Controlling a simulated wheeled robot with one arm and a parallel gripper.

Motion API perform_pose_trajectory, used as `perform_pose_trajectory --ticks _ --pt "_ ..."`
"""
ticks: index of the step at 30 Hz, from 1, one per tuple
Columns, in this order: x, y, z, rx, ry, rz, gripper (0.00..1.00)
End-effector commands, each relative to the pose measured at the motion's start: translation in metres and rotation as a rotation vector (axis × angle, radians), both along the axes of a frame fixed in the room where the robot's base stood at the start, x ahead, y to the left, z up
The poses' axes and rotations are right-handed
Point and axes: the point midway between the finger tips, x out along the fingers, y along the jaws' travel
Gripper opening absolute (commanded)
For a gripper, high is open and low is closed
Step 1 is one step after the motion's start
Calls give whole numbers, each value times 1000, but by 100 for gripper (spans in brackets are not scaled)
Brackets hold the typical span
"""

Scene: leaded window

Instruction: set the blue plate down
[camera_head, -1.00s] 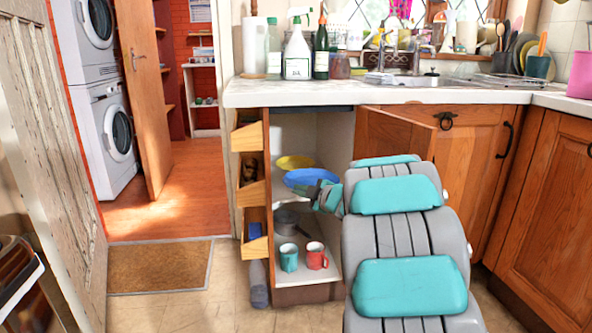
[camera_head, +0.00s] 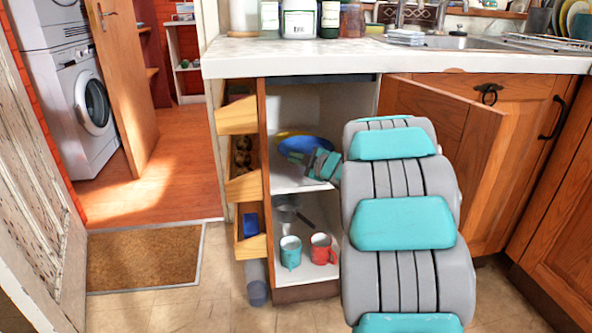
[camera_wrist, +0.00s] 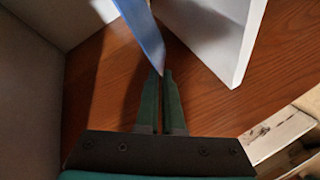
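The blue plate (camera_head: 308,142) is inside the open cupboard, at the level of the upper shelf (camera_head: 286,180). My gripper (camera_head: 309,160) reaches in from the right and is at its near rim. In the wrist view the plate (camera_wrist: 147,35) shows edge-on as a thin blue strip. Its rim runs down between the tips of my gripper (camera_wrist: 161,72), which are closed together on it. A yellow plate (camera_head: 284,134) shows behind the blue one and is mostly hidden by it. I cannot tell whether the blue plate touches the shelf or the yellow plate.
A pale board edge (camera_wrist: 242,62) lies close right of my fingers. The open cupboard door (camera_head: 440,140) stands right of my arm; a door with racks (camera_head: 243,190) is at left. Below are a pan (camera_head: 286,213), a teal mug (camera_head: 291,252) and a red mug (camera_head: 322,249).

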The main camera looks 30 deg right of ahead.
Motion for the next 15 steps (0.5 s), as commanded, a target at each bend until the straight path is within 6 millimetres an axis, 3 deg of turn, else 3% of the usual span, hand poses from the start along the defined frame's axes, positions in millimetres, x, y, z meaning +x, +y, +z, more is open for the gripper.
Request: perform_pose_trajectory --ticks 1,8,15 --pt "0 0 -10 1 0 0 0" --pt "0 0 -25 -1 -4 0 0" --pt "0 0 -56 0 -4 1 0"
